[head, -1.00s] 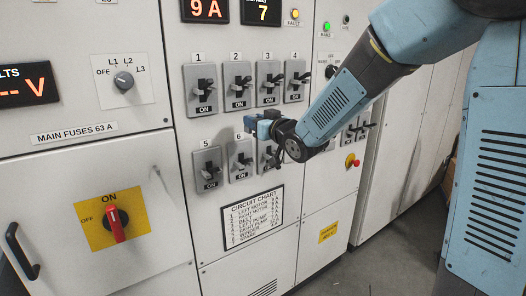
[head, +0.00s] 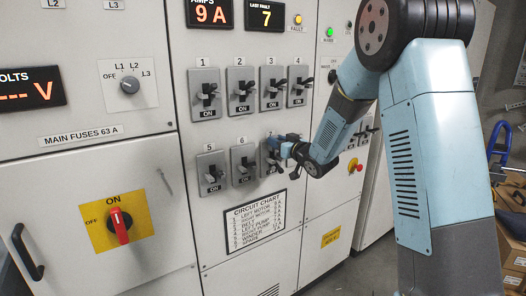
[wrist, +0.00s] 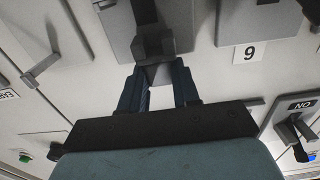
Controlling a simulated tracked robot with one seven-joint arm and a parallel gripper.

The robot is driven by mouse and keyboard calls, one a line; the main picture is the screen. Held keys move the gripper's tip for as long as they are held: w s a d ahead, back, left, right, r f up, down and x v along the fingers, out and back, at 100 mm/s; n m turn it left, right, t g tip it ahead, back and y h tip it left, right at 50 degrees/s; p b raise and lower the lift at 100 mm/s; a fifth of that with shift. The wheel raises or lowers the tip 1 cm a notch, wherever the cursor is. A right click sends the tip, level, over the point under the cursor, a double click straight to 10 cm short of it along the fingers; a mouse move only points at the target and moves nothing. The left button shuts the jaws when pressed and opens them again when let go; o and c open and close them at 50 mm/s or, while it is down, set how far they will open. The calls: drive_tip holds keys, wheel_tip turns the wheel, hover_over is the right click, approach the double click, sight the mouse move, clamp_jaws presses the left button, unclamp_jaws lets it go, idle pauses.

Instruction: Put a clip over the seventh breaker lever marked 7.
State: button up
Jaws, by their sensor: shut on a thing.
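The breaker panel shows in the head view, with the levers of the lower row beside labels 5 and 6. The breaker to the right of 6, breaker 7 (head: 268,168), is partly hidden behind my gripper (head: 274,148). In the wrist view the label 6 (wrist: 250,51) appears upside down, and the breaker 7 plate (wrist: 117,22) is straight ahead of my gripper (wrist: 158,68). My gripper is shut on a small dark grey piece, seemingly the clip (wrist: 154,45), at its fingertips. It overlaps the lever in view; whether it touches or covers it I cannot tell.
Breaker 6 (head: 243,166) is just left of my gripper, and breaker 3 (head: 272,89) is above. The circuit chart (head: 255,218) hangs below. A red main switch (head: 119,226) is at lower left.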

drive_tip(key=f, duration=0.3)
drive_tip(key=shift+w+f, duration=0.2)
drive_tip(key=shift+f, duration=0.1)
drive_tip(key=shift+d, duration=0.1)
drive_tip(key=o, duration=1)
drive_tip(key=shift+o, duration=0.2)
